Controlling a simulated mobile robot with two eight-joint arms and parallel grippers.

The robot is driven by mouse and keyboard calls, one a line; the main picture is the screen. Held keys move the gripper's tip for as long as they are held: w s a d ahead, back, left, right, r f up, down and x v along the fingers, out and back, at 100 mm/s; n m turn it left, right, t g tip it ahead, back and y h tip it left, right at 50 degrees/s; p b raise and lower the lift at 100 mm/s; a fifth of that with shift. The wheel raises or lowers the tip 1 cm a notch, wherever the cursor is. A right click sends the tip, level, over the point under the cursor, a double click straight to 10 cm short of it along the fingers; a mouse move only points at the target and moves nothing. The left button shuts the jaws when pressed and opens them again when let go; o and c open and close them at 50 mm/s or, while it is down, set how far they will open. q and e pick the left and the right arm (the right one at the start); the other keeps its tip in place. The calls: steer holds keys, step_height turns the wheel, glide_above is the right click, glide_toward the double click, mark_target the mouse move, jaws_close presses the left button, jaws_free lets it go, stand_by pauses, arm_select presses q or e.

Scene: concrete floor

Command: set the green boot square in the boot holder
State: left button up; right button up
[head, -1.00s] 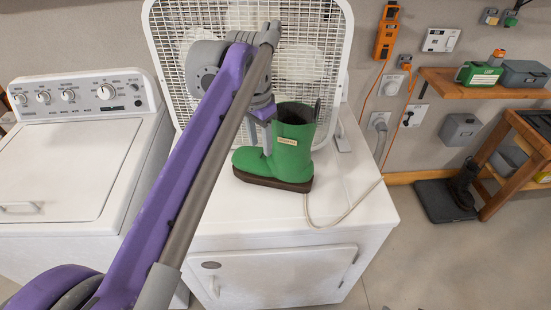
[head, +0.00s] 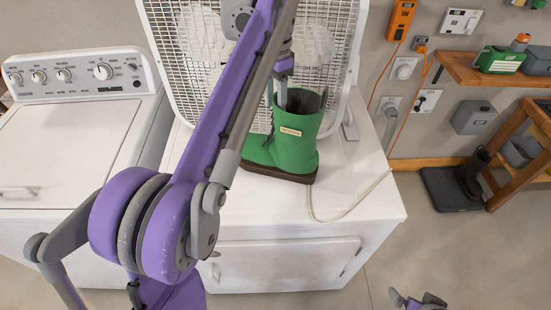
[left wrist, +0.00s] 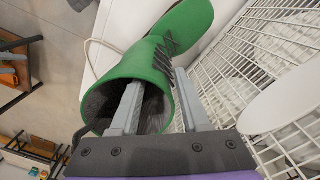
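The green boot (head: 296,140) stands upright on top of the white front-door machine, its toe partly hidden behind my left arm. My left gripper (head: 285,90) points down at the boot's open top. In the left wrist view, my left gripper (left wrist: 160,112) has one finger inside the shaft of the green boot (left wrist: 150,68) and the other outside by the laces. A gap shows between the fingers, with the boot wall between them. A dark floor tray (head: 440,192), possibly the boot holder, bears a dark boot. Part of my right gripper (head: 418,301) shows at the bottom edge.
A white box fan (head: 335,75) stands close behind the boot. A pale cord (head: 345,217) lies on the machine top. A washer (head: 60,150) is at left. A wooden bench (head: 520,150) stands beside the tray. Open floor lies in front of the tray.

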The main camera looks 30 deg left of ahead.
mark_target(275, 129)
arm_select(q)
steer(key=shift+w+f, duration=0.25)
steer(key=shift+f, duration=0.15)
steer(key=shift+w+f, duration=0.15)
steer(key=shift+f, duration=2.2)
jaws_close()
